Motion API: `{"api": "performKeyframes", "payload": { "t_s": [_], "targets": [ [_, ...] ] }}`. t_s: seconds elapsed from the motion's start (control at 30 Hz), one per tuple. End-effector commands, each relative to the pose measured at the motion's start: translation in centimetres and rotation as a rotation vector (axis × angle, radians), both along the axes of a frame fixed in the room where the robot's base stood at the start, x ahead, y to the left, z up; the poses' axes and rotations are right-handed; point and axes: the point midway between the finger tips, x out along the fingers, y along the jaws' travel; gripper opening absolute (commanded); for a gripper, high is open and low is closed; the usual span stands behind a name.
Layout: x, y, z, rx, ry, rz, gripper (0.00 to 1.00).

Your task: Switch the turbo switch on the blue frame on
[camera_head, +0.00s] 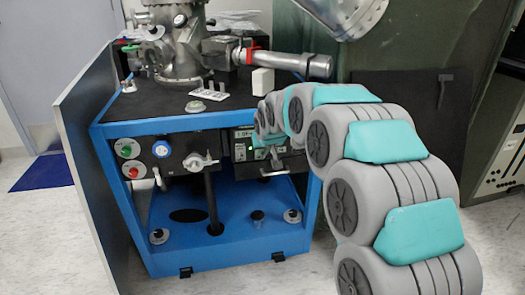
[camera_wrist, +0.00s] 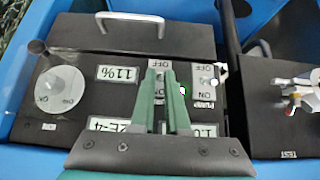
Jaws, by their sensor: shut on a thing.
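The blue frame (camera_head: 225,258) stands in the middle of the head view, with a black control panel (camera_wrist: 75,105) filling much of the wrist view. My gripper (camera_wrist: 162,78) has its two green fingers close together over a switch plate (camera_wrist: 157,64) marked OFF and ON, between the panel's displays. The fingers are shut on the small switch there, which they mostly hide; I take it for the turbo switch. Its label is covered and I cannot tell its position. In the head view my arm hides the fingertips.
A PUMP switch (camera_wrist: 214,82) sits close right of my fingers. A grey knob (camera_wrist: 60,90) and an 11% display (camera_wrist: 118,73) lie left, with a metal handle (camera_wrist: 130,18) beyond. A metal valve (camera_head: 200,161) is left of the panel in the head view. A grey side board (camera_head: 88,130) stands left.

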Motion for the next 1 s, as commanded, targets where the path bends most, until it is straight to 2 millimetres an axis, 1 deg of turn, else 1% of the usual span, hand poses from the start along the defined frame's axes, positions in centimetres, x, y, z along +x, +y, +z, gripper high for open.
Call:
{"api": "performKeyframes", "payload": {
  "t_s": [0.43,0.47,0.7,1.0],
  "targets": [
    [0.13,0.04,0.14,-0.001,0.002,0.000,0.00],
    [0.13,0.05,0.14,-0.001,0.002,0.000,0.16],
    [0.09,0.04,0.09,-0.001,0.003,0.000,0.42],
    [0.00,0.02,0.17,-0.001,0.004,0.000,0.42]
  ]
}}
